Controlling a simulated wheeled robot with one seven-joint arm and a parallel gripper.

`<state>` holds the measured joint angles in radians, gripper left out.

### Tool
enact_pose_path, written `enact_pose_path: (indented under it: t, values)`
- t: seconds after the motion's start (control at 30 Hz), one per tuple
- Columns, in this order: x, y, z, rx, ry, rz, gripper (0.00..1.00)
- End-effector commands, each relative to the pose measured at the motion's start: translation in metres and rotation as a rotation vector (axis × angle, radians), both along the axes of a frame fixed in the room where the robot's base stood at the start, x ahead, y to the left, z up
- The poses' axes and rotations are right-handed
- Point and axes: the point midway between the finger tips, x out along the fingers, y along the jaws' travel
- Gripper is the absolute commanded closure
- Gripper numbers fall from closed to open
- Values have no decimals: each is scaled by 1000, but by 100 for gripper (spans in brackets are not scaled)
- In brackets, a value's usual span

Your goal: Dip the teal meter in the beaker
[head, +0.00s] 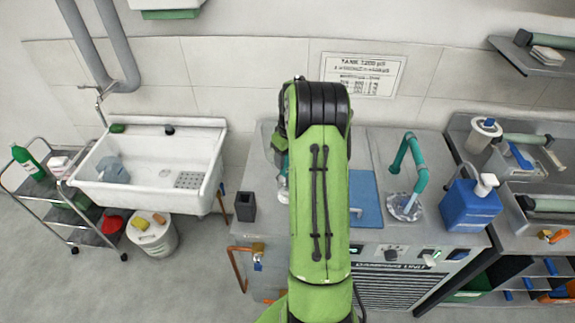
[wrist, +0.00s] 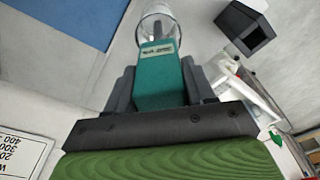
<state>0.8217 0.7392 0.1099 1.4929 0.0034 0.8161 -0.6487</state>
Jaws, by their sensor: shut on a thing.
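In the wrist view my gripper (wrist: 158,95) is shut on the teal meter (wrist: 160,78), a boxy teal body with dark lettering near its far end. The meter's far end points at the clear glass beaker (wrist: 158,14) and overlaps it in the picture. I cannot tell whether its tip is inside the beaker or only above it. A sliver of the glass beaker (head: 283,190) shows at the arm's left edge on the grey counter.
A dark square holder (head: 245,206) stands left of the beaker and also shows in the wrist view (wrist: 246,28). A blue mat (head: 365,200) lies right of my arm. A teal tap (head: 408,160) and a blue bottle (head: 470,205) stand further right. A white sink (head: 150,170) is left.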

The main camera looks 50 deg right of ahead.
Motion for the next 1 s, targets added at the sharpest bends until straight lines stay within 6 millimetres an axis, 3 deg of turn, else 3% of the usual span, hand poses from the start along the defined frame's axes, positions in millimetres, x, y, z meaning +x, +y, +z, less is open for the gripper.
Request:
enact_pose_path:
  t: [1.0]
  values:
    - [0, 0, 116, -1, 0, 0, 80]
